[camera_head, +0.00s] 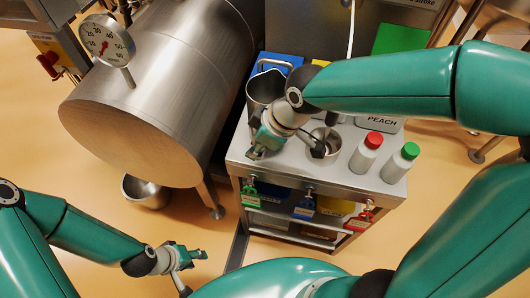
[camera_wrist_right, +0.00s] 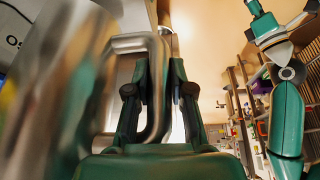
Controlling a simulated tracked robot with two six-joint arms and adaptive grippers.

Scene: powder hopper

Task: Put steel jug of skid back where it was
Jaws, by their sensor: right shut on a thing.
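The steel jug (camera_head: 264,92) stands out over the back left part of the steel cart top (camera_head: 290,158), with a bent tube handle. My right gripper (camera_head: 264,138) is close beside it in the head view. In the right wrist view the jug's handle (camera_wrist_right: 130,43) runs between the dark fingers of my right gripper (camera_wrist_right: 158,70), which is shut on it. The jug's body is large and blurred at the left there. Whether its base touches the cart top is hidden. My left gripper (camera_head: 196,255) is low at the left, away from the cart; its finger gap is unclear.
A smaller steel cup (camera_head: 333,146), a red-capped bottle (camera_head: 366,155) and a green-capped bottle (camera_head: 399,164) stand on the cart. A large steel tank (camera_head: 160,90) with a dial gauge (camera_head: 107,41) is at the left. A steel bowl (camera_head: 146,191) is beneath it.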

